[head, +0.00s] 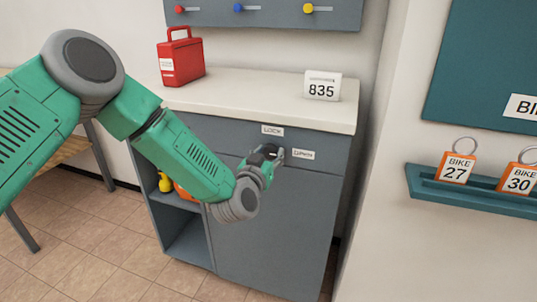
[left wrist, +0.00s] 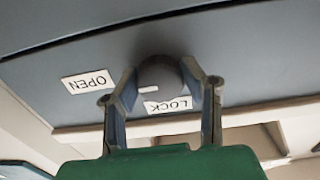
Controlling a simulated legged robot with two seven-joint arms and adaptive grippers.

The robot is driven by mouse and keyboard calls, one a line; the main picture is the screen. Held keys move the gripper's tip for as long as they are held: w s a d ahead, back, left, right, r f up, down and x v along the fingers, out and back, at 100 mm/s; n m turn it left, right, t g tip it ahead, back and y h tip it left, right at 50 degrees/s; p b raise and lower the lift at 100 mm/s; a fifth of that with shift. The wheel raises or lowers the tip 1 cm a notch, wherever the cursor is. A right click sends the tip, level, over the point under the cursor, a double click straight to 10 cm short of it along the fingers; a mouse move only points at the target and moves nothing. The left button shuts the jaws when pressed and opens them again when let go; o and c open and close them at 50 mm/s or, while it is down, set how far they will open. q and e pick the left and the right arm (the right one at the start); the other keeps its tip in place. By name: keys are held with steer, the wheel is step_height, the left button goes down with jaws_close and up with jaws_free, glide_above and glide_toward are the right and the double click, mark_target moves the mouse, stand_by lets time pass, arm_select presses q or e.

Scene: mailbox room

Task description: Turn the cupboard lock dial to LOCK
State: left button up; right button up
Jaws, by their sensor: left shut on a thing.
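The grey cupboard (head: 270,215) carries a LOCK label (head: 272,130) and an OPEN label (head: 303,154) near its top. My left gripper (head: 272,154) is at the cupboard front, just below LOCK and left of OPEN. In the left wrist view the round dark dial (left wrist: 163,72) sits between my left gripper's two fingers, which are shut on its sides. A small white mark on the dial faces down-left there, between the OPEN label and the LOCK label (left wrist: 168,104). In the head view the gripper mostly hides the dial. My right gripper is out of view.
A red box (head: 181,62) with a handle and a white 835 sign (head: 322,86) stand on the pale cupboard top (head: 250,93). An open shelf (head: 186,238) at the left holds yellow and orange items. A teal ledge (head: 470,195) with bike tags is on the right wall.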

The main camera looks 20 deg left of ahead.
arm_select(q)
steer(key=shift+s+d+f+n, duration=0.1)
steer(key=shift+d+n, duration=0.05)
steer(key=shift+n, duration=0.75)
steer(key=n, duration=0.3)
steer(key=shift+f, duration=0.1)
steer(key=n, duration=0.4)
steer(key=n+b, duration=0.1)
steer(key=n, duration=0.3)
steer(key=shift+f+n, duration=0.15)
steer(key=shift+n, duration=0.15)
steer(key=n+b, duration=0.2)
steer(key=n, duration=0.2)
steer(key=shift+s, duration=0.1)
steer(key=shift+f+n, duration=0.1)
steer(key=shift+n, duration=0.2)
steer(key=o, duration=0.9)
steer(key=shift+o, duration=1.4)
steer(key=shift+a+r, duration=0.2)
